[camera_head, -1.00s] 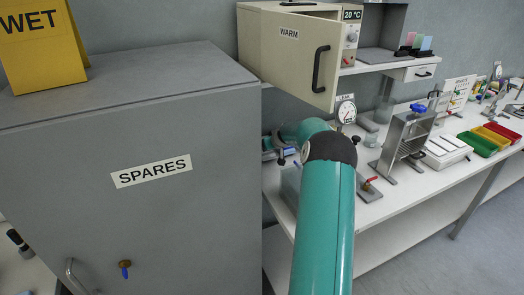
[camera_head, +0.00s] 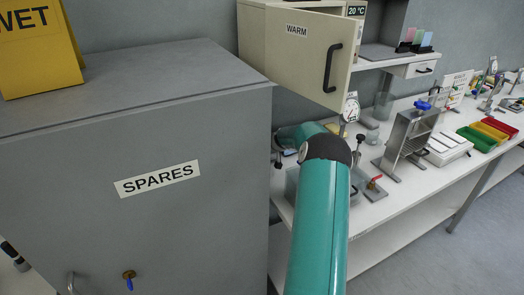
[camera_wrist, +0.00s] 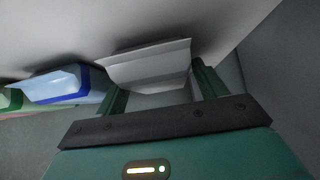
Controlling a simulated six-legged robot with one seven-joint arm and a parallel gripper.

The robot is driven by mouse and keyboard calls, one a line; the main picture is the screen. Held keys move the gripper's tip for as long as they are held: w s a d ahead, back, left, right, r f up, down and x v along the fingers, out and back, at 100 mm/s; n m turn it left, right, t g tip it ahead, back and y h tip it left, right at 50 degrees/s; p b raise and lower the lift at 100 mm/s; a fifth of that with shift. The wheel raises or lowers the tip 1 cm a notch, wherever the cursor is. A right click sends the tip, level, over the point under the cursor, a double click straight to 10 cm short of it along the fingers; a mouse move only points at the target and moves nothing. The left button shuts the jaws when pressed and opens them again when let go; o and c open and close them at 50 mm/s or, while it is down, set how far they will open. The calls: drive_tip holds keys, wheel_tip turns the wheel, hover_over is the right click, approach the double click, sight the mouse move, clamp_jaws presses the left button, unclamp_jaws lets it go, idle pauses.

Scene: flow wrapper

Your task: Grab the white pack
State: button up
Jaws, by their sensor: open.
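In the wrist view, the white pack (camera_wrist: 150,62) lies at upper middle, against a pale surface. My gripper (camera_wrist: 160,82) is open, with one green finger showing at the pack's left part and the other at its right end. The pack's near edge sits in the gap between the fingers; I cannot tell whether either finger touches it. In the head view, my teal arm reaches past the grey cabinet toward the bench, and my gripper and the white pack are hidden.
A blue-and-white pack (camera_wrist: 62,84) and a green pack (camera_wrist: 10,98) lie left of the white one. In the head view, the grey SPARES cabinet (camera_head: 150,235) stands close at left. The WARM cabinet's open door (camera_head: 300,55) hangs above my arm. A white bench (camera_head: 400,195) extends right.

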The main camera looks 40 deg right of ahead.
drive_tip(key=shift+d, duration=0.1)
drive_tip(key=shift+c, duration=0.4)
drive_tip(key=shift+s, duration=0.15)
drive_tip(key=c, duration=0.7)
drive_tip(key=shift+o, duration=0.2)
